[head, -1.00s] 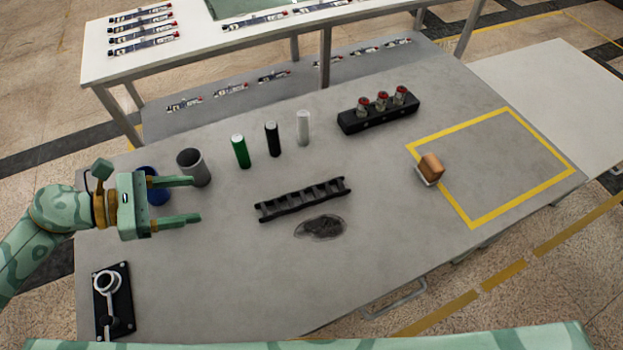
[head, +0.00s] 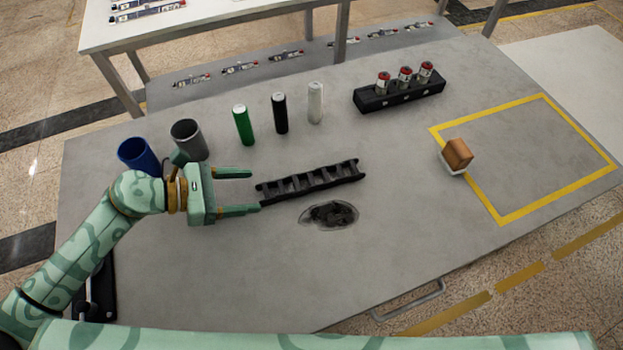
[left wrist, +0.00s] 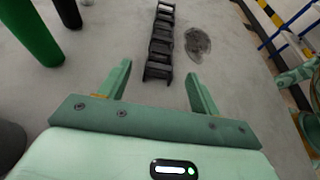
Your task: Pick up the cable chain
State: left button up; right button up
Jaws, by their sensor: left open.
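The cable chain (head: 311,182) is a black ladder-like strip lying on the grey table, right of my left gripper in the head view. My left gripper (head: 256,192) is open and empty, its fingers pointing along the chain towards its left end. In the left wrist view the chain (left wrist: 161,42) lies ahead of the open fingers, its near end roughly level with the gap between the fingertips (left wrist: 158,78). I cannot tell whether a fingertip touches it. My right gripper is not in view.
A dark stain (head: 329,214) lies below the chain. Green (head: 243,125), black (head: 280,114) and white (head: 315,103) cylinders stand behind it, with grey (head: 188,140) and blue (head: 138,156) cups at the left. A brown block (head: 457,153) sits near the yellow outline (head: 548,199).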

aim_at(272, 189)
pick_arm(q)
jog(key=x, duration=0.7)
jog(key=shift+b, duration=0.4)
jog(key=c, duration=1.1)
